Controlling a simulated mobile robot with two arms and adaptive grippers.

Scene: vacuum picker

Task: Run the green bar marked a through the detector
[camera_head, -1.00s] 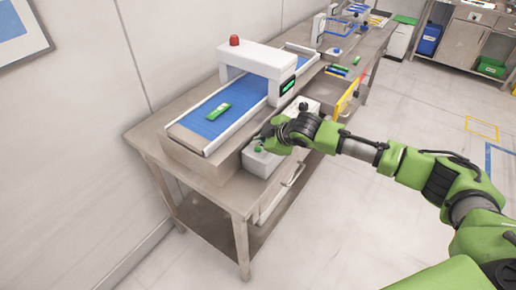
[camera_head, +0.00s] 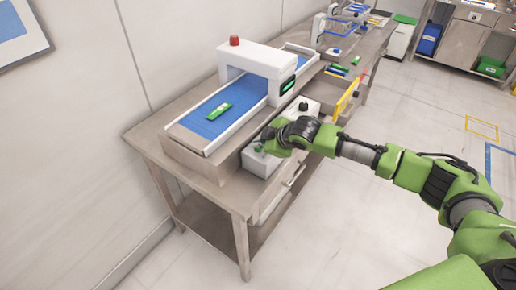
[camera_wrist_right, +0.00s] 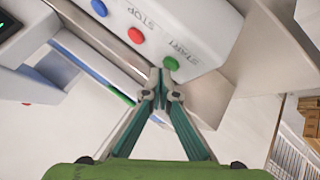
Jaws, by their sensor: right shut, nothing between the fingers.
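A green bar (camera_head: 219,111) with a pale label lies on the blue conveyor belt (camera_head: 202,124), on the near side of the detector's white arch (camera_head: 262,60). Its marking is too small to read. The control box (camera_head: 254,164) stands in front of the belt. In the right wrist view it carries a green START button (camera_wrist_right: 171,63), a red STOP button (camera_wrist_right: 135,35) and a blue button (camera_wrist_right: 99,8). My right gripper (camera_wrist_right: 160,82) is shut and empty, its tips close to the START button; I cannot tell if they touch. It also shows over the box in the head view (camera_head: 264,144). My left gripper is not in view.
A red lamp (camera_head: 235,40) tops the arch, and a lit green screen (camera_head: 288,85) is on its side. More bars (camera_head: 338,69) lie farther along the bench. A yellow panel (camera_head: 346,100) stands at the bench's right edge. The floor to the right is clear.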

